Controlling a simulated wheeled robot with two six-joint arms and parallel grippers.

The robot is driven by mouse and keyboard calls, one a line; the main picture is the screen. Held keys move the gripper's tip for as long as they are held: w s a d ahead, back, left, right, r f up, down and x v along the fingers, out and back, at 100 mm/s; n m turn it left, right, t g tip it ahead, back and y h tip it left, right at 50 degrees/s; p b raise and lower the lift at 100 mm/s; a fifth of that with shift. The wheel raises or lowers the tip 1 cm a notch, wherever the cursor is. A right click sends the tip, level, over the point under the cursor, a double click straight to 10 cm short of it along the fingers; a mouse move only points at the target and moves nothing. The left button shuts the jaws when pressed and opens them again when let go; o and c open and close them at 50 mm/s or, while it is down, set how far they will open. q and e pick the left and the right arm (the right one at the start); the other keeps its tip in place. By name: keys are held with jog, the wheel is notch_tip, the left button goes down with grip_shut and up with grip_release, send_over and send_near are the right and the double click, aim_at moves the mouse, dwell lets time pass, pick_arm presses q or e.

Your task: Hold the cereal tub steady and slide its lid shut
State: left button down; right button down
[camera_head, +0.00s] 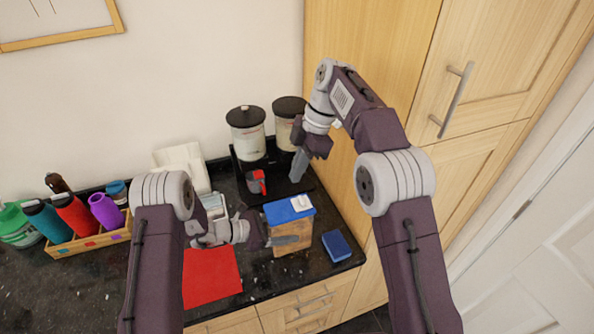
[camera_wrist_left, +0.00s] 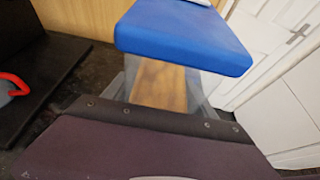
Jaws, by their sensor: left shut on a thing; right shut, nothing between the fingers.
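The cereal tub (camera_head: 291,247) stands upright near the counter's front edge, clear-walled with brown cereal inside; it also shows in the left wrist view (camera_wrist_left: 158,85). Its blue lid (camera_head: 279,213) is on top, with a white piece (camera_head: 301,203) on it. In the left wrist view the blue lid (camera_wrist_left: 185,38) spans most of the tub's top; I cannot tell whether an opening remains. My left gripper (camera_head: 288,241) is shut on the tub's body, below the lid. My right gripper (camera_head: 299,165) is shut and empty, pointing down above and behind the tub, apart from the lid.
A black tray (camera_head: 240,184) behind the tub holds two dark-lidded canisters (camera_head: 247,139) and a red-and-grey mug (camera_head: 256,182). A blue sponge (camera_head: 336,246) lies right of the tub, a red cloth (camera_head: 211,277) left. A wooden crate (camera_head: 92,242) of bottles stands far left. Tall cabinets close the right side.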

pick_arm(q)
jog(key=shift+c, duration=1)
grip_release()
